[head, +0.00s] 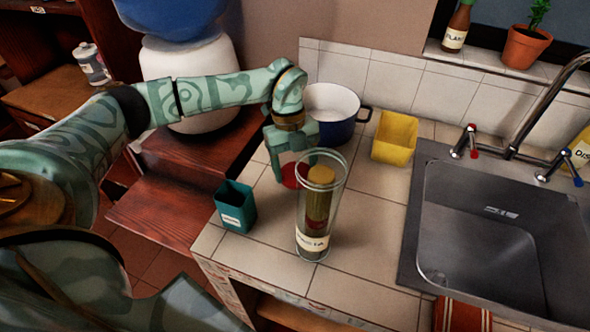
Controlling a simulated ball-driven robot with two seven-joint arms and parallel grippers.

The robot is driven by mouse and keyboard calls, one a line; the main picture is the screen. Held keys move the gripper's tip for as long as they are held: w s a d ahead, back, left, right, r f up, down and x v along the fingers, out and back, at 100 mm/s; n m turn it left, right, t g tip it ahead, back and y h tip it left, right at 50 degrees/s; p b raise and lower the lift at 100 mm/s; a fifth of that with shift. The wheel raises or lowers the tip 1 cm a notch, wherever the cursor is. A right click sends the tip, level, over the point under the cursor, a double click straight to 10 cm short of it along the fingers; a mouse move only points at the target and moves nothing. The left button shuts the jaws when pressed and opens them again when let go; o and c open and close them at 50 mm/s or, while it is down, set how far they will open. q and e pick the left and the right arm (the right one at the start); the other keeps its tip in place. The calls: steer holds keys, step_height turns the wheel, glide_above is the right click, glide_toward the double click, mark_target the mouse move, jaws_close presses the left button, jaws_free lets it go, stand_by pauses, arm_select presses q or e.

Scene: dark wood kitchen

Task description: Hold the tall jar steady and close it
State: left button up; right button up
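The tall jar (311,243) is clear glass and stands upright near the counter's front left corner. It has a pale label low down, brownish and yellow contents, and an open top with no lid on it. A red round piece (289,178), possibly the lid, is behind the jar and partly hidden by it. My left gripper (310,180) points down behind the jar, over the red piece. Its fingers look spread, one left of the jar and one partly behind its right side. I cannot tell whether they touch the red piece. My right gripper is not in view.
A teal box (236,208) stands left of the jar. A blue-and-white pot (334,112) and a yellow container (394,138) are behind. The sink (480,235) with its faucet is at right. Clear tile (365,215) lies between jar and sink.

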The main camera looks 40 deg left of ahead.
arm_select(q)
steer(key=s+a+r+p, duration=0.2)
steer(key=s+r+p, duration=0.1)
steer(key=s+r, duration=0.7)
steer(key=s, duration=0.4)
steer(key=shift+r, duration=0.35)
steer(key=shift+w, duration=0.1)
